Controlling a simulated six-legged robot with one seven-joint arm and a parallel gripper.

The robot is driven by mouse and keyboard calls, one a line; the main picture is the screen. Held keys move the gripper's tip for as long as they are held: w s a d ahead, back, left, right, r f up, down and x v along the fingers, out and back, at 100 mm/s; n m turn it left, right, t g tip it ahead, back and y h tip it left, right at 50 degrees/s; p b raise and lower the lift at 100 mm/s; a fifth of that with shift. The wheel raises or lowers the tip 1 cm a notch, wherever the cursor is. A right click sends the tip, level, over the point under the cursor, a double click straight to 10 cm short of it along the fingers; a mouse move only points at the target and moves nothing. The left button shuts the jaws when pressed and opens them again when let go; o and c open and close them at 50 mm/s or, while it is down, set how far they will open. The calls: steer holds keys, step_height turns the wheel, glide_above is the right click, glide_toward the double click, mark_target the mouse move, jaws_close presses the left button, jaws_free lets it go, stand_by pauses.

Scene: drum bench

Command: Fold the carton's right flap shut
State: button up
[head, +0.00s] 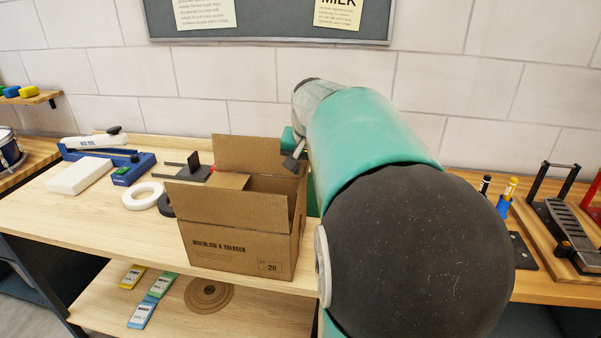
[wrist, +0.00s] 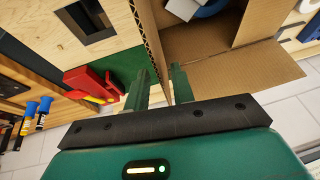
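The brown carton (head: 230,245) stands on the bench, its front and back flaps sticking up and a left flap (head: 228,181) lying inward across part of the opening. My gripper (wrist: 158,75) is at the carton's right side, pointing down. In the wrist view, the right flap (wrist: 154,45) shows edge-on as a thin corrugated strip running between my two green fingers. The fingers are apart, with a gap visible beside the cardboard. My arm hides most of this side in the head view. A white and blue item (wrist: 205,8) shows inside the carton.
A white tape ring (head: 142,196), a white block (head: 80,175) and a blue tool lie left of the carton. A red item (wrist: 90,82) and a green surface are beside my fingers in the wrist view. The tiled wall is behind.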

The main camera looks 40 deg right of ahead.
steer(key=shift+x, duration=1.4)
jaws_close()
steer(key=shift+r, duration=0.1)
